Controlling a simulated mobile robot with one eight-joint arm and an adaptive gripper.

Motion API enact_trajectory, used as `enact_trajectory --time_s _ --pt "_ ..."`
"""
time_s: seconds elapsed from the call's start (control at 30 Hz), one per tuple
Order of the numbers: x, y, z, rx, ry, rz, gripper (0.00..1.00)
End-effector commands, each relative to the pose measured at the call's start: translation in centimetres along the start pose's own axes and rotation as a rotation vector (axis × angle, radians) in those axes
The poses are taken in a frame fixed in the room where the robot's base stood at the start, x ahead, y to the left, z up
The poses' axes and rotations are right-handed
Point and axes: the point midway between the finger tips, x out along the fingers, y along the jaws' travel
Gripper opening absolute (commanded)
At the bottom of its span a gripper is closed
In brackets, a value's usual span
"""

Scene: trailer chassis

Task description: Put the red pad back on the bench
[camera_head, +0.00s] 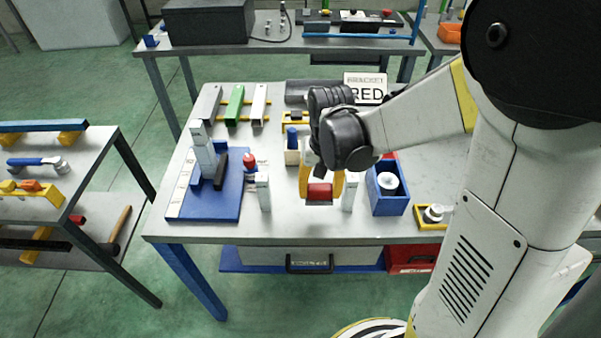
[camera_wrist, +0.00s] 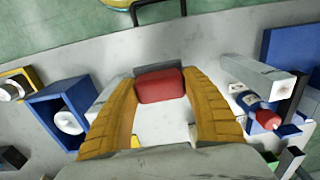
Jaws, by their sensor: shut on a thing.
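The red pad (camera_head: 319,192) is a small red block with a grey part along one edge. It sits between the yellow fingers of my gripper (camera_head: 321,190), near the front edge of the bench (camera_head: 285,228). In the wrist view the red pad (camera_wrist: 160,86) lies between the tips of my gripper (camera_wrist: 160,92), which is shut on it. The bench top (camera_wrist: 225,45) shows behind it. I cannot tell whether the pad touches the bench.
A blue fixture (camera_head: 225,205) with grey posts stands at left. A blue box (camera_head: 386,203) holding a white round part stands close at right. Upright grey bars (camera_head: 264,192) flank the gripper. A sign (camera_head: 366,88) reading RED stands at the back. Bare bench lies along the front.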

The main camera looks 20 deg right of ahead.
Motion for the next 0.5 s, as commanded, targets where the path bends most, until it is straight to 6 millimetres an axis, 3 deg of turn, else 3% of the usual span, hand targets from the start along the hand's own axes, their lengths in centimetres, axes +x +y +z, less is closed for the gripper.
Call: enact_trajectory --time_s 0.03,0.2,0.37,0.5 --pt "1.0 -0.7 -0.9 -0.002 0.000 0.000 0.16" --pt "2.2 -2.0 -2.6 0.000 0.000 0.000 0.16" --pt "3.0 -2.2 -3.0 0.001 0.000 0.000 0.16" --pt "5.3 -2.2 -3.0 0.001 0.000 0.000 0.16"
